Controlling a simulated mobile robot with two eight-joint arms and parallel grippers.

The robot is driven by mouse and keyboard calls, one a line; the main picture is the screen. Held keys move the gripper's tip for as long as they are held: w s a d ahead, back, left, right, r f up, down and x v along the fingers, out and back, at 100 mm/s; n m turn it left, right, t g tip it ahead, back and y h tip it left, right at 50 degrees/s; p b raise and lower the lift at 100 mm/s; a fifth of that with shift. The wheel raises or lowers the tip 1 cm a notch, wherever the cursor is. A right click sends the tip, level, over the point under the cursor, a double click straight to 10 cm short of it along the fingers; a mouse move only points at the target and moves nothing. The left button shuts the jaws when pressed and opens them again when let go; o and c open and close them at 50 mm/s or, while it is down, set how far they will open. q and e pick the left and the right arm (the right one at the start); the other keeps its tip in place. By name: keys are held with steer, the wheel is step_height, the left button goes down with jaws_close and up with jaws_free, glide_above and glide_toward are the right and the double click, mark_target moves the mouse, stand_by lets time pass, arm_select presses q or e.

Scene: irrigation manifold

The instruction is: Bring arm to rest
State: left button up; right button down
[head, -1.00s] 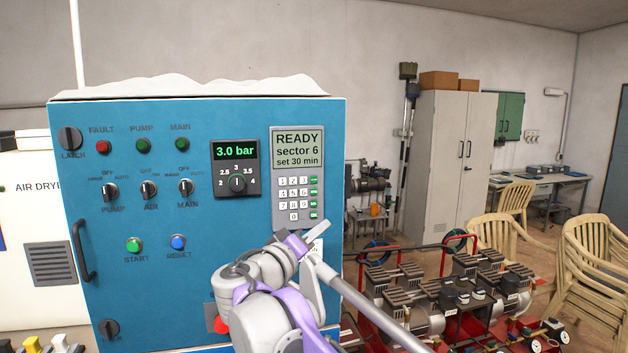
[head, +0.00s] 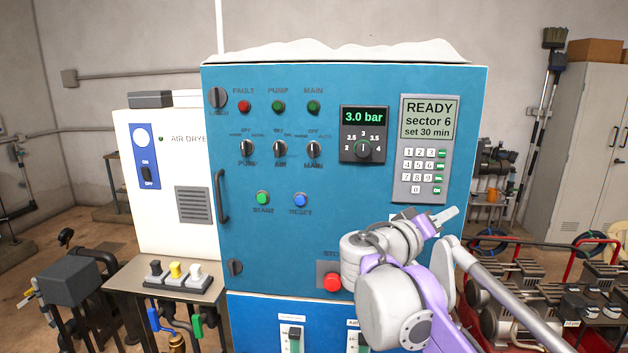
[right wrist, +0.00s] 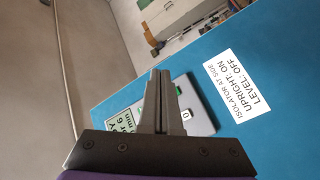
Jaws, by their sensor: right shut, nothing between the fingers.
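My right arm comes in from the lower right of the head view. Its gripper (head: 446,217) is just below the keypad (head: 424,163) of the blue control cabinet (head: 300,225), in front of the panel. In the right wrist view the gripper's fingers (right wrist: 163,85) are together with nothing between them. The keypad (right wrist: 196,108) shows partly behind the fingers there. Its display reads READY, sector 6, set 30 min. I cannot tell whether the fingertips touch the panel. My left gripper is not in view.
A pressure dial (head: 363,135) reads 3.0 bar. A red stop button (head: 332,283) sits just left of my arm. A white air dryer (head: 160,215) and a small valve table (head: 130,280) stand left. Several pumps (head: 590,290) stand low at right.

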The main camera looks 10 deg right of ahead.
steer(key=s+f+g+y, duration=0.1)
steer(key=s+f+y, duration=0.1)
steer(key=s+f, duration=0.35)
steer(key=s+a+f+g+y, duration=0.1)
steer(key=s+f+y, duration=0.1)
steer(key=f, duration=0.6)
steer(key=s+f+g+y, duration=0.1)
steer(key=s+f+y, duration=0.2)
steer(key=f, duration=0.4)
steer(key=s+a+f+n+y, duration=0.1)
steer(key=s+a+f+y, duration=0.3)
steer(key=f, duration=0.5)
steer(key=s+a+f+n+y, duration=0.1)
steer(key=s+a+f+y, duration=0.3)
steer(key=s+a+f, duration=0.3)
step_height(320, 180, down, 3)
steer(key=shift+s+a+f+y, duration=0.1)
steer(key=shift+s+a+y, duration=0.25)
steer(key=shift+a, duration=0.5)
steer(key=c, duration=1.5)
jaws_free()
steer(key=shift+c, duration=0.2)
